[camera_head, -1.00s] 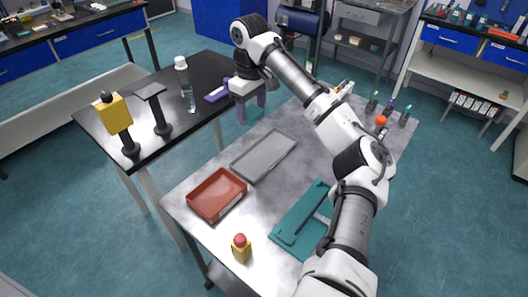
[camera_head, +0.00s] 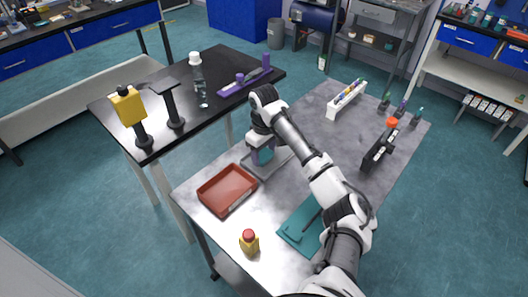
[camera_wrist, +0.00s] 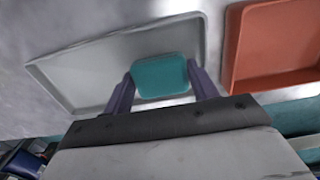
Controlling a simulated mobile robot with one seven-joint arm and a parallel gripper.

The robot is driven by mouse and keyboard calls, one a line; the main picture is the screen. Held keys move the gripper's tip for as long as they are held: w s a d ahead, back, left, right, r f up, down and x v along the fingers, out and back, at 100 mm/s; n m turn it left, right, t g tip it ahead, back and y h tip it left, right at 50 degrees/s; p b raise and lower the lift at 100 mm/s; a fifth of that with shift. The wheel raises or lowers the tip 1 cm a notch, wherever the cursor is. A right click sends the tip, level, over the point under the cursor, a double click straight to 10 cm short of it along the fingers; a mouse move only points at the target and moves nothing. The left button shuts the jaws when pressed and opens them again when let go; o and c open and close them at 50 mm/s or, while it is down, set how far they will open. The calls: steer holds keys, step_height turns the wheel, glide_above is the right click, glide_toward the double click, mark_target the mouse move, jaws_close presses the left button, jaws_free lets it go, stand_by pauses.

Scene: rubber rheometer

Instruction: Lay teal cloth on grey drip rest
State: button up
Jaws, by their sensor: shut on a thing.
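The teal cloth (camera_wrist: 160,77) is a small, rounded rectangular piece held between the two purple fingers of my gripper (camera_wrist: 161,88). In the head view my gripper (camera_head: 263,157) is over the grey drip rest (camera_head: 282,160), with a bit of teal showing between the fingers. In the wrist view the grey drip rest (camera_wrist: 85,75) is a shallow rimmed tray beneath and beyond the cloth. The cloth is over its floor, near the edge closest to my gripper. I cannot tell whether the cloth touches the tray.
A red tray (camera_head: 227,190) stands beside the drip rest. A teal mat (camera_head: 298,226) and a yellow bottle with a red cap (camera_head: 249,242) are towards the front. A black rack (camera_head: 379,149) and a white rack (camera_head: 346,98) stand farther back. The black table (camera_head: 222,88) adjoins.

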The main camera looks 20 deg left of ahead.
mark_target(264, 154)
steer(key=shift+f, duration=0.3)
steer(key=shift+f, duration=0.15)
steer(key=o, duration=0.9)
steer(key=shift+o, duration=0.2)
step_height(264, 154, up, 12)
steer(key=b, duration=0.1)
